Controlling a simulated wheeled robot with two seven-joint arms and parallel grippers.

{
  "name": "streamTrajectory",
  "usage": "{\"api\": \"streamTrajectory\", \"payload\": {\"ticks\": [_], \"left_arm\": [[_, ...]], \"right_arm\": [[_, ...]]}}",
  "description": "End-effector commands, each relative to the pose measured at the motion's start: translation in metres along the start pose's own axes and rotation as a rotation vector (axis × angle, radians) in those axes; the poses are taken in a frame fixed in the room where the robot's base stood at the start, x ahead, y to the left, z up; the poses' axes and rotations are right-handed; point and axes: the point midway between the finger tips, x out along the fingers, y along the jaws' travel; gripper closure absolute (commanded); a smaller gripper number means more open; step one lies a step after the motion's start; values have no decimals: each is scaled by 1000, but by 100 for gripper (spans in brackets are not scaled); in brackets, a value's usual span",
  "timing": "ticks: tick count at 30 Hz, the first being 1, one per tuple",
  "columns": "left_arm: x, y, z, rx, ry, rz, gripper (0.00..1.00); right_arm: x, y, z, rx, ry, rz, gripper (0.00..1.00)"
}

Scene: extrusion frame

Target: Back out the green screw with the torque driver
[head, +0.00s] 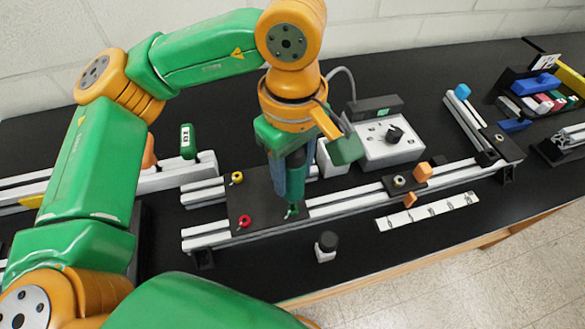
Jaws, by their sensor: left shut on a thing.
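My left gripper (300,148) is above the extrusion frame, shut on the torque driver (296,178), a dark teal tool pointing down. The driver's lower end is at the green screw (292,213) on the black plate (262,212). I cannot tell whether the tip is seated in the screw head. The driver and gripper partly cover the plate's right side. A yellow screw (237,178) and a red screw (243,221) also sit on the plate. My right gripper is out of the picture.
The aluminium frame (345,207) runs across the table, with an orange block (422,172) on it. A grey control box (385,145) stands behind. A small black-capped jar (326,247) stands in front, near a labelled white strip (428,211). A parts bin (540,90) is far right.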

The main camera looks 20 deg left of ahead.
Motion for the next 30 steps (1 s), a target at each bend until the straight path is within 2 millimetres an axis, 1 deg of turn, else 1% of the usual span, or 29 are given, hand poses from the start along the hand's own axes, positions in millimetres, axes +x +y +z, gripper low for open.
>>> {"api": "streamTrajectory", "payload": {"ticks": [30], "left_arm": [[9, 0, 0, 0, 0, 1, 100]], "right_arm": [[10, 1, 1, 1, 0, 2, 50]]}}
